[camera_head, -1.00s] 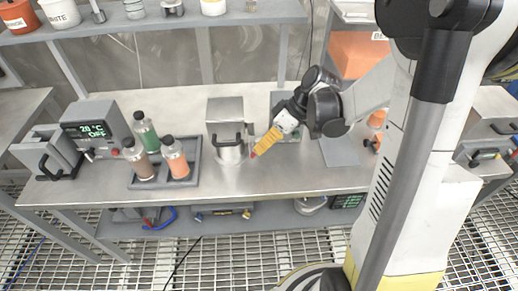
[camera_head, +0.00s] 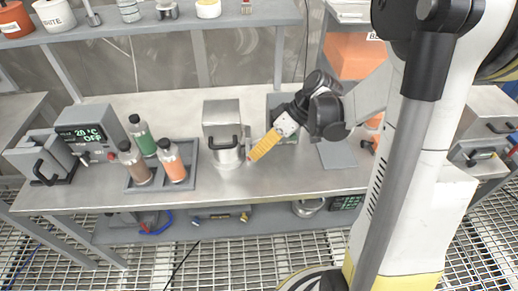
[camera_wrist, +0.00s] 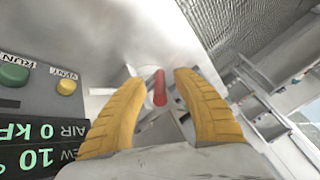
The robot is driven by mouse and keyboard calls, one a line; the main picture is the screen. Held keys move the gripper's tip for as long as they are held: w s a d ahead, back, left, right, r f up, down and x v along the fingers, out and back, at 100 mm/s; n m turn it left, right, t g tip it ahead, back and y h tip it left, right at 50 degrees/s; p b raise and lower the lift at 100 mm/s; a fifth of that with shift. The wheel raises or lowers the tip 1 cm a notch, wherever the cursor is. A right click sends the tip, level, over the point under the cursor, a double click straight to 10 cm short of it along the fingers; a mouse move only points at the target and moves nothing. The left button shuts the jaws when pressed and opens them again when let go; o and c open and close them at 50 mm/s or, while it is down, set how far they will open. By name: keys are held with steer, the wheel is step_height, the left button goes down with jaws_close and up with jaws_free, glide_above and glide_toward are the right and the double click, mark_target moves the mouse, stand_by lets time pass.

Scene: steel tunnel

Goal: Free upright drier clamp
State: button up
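A red clamp handle (camera_wrist: 160,88) stands out between my finger pads in the wrist view, with a metal bracket around its base. My gripper (camera_wrist: 158,76) has its two yellow ribbed fingers apart, one on each side of the handle, with a visible gap to both. In the head view, my gripper (camera_head: 252,157) points down and left beside a steel unit with a black handle (camera_head: 223,142). A small red spot shows at the fingertips there. The clamp is otherwise too small or hidden in the head view.
A panel (camera_wrist: 35,110) with green and yellow buttons and a lit display is close on the left in the wrist view. A tray (camera_head: 192,180) of capped bottles and a heater reading 20 °C (camera_head: 95,135) stand left on the steel bench (camera_head: 275,183). A shelf (camera_head: 250,16) runs above.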

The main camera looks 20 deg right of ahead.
mark_target(250, 138)
step_height(250, 138, up, 10)
steer(key=shift+r, duration=0.1)
stand_by(0.4)
steer(key=shift+c, duration=0.4)
steer(key=shift+r+p, duration=0.1)
steer(key=shift+p, duration=0.2)
steer(key=c, duration=0.6)
step_height(250, 138, up, 3)
steer(key=p, duration=0.2)
steer(key=h+p, duration=0.1)
steer(key=p, duration=0.1)
steer(key=shift+s+a+r+n+h, duration=0.1)
steer(key=shift+s+n+h, duration=0.05)
steer(key=shift+n+h, duration=0.2)
jaws_close()
steer(key=w+f+n, duration=0.1)
steer(key=f, duration=0.2)
steer(key=a+f+n+g+p, duration=0.1)
steer(key=f, duration=0.2)
steer(key=w+f+n, duration=0.1)
steer(key=f+n, duration=0.1)
steer(key=f, duration=0.2)
steer(key=shift+w+a+f+h+p, duration=0.1)
steer(key=shift+w+a+h+p, duration=0.2)
steer(key=shift+w+h+p, duration=0.05)
steer(key=shift+s+d+f, duration=0.15)
steer(key=shift+s+d, duration=0.1)
steer(key=shift+d, duration=0.1)
